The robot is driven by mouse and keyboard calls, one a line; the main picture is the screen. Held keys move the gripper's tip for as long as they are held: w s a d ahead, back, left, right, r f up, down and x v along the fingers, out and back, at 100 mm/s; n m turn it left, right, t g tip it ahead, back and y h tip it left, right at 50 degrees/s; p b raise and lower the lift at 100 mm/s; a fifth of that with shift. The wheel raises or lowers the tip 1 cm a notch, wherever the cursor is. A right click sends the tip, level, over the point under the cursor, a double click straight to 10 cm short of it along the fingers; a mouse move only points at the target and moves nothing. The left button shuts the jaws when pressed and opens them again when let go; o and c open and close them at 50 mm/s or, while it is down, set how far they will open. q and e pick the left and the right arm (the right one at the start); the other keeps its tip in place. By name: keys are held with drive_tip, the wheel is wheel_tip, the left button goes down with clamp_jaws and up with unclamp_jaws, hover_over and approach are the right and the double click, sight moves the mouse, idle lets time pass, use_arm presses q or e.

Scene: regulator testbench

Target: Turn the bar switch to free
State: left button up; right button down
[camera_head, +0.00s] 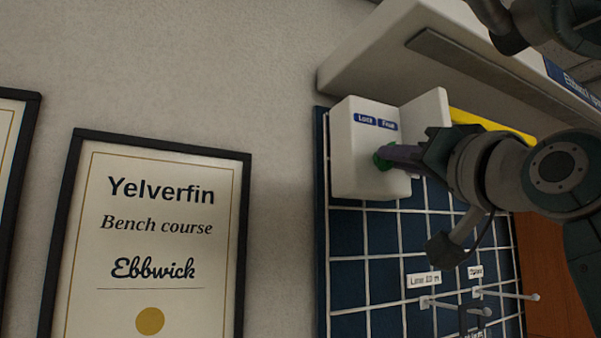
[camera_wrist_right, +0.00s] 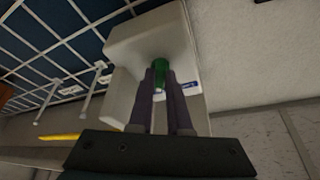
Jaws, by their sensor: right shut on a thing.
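A white switch box (camera_head: 355,150) hangs on the dark wire grid panel. It bears two blue labels (camera_head: 375,122) that read roughly "Lock" and "Free". The green bar switch (camera_head: 380,161) projects from the box's face below the labels. My right gripper (camera_head: 389,157) is shut on it, its purple fingers hiding much of it. In the right wrist view the green switch (camera_wrist_right: 160,68) shows between the two fingertips (camera_wrist_right: 160,80). I cannot tell which label the bar points to. My left gripper is not in view.
A white shelf (camera_head: 400,45) juts out just above the box. The grid panel (camera_head: 365,270) below carries pegs (camera_head: 455,307) and small tags (camera_head: 423,280). A yellow object (camera_head: 490,125) lies behind my right arm. Framed certificates (camera_head: 150,235) hang on the wall at left.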

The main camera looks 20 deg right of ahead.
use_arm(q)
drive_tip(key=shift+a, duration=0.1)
use_arm(e)
drive_tip(key=shift+a+r+m+g+h, duration=0.1)
drive_tip(key=shift+m+g+h, duration=0.25)
drive_tip(key=shift+m, duration=0.75)
drive_tip(key=shift+a+m+g+h, duration=0.15)
drive_tip(key=shift+m+h, duration=0.4)
drive_tip(key=shift+m, duration=0.55)
drive_tip(key=c, duration=1.1)
unclamp_jaws()
drive_tip(key=shift+w, duration=0.1)
drive_tip(key=shift+c, duration=0.2)
drive_tip(key=shift+d, duration=0.1)
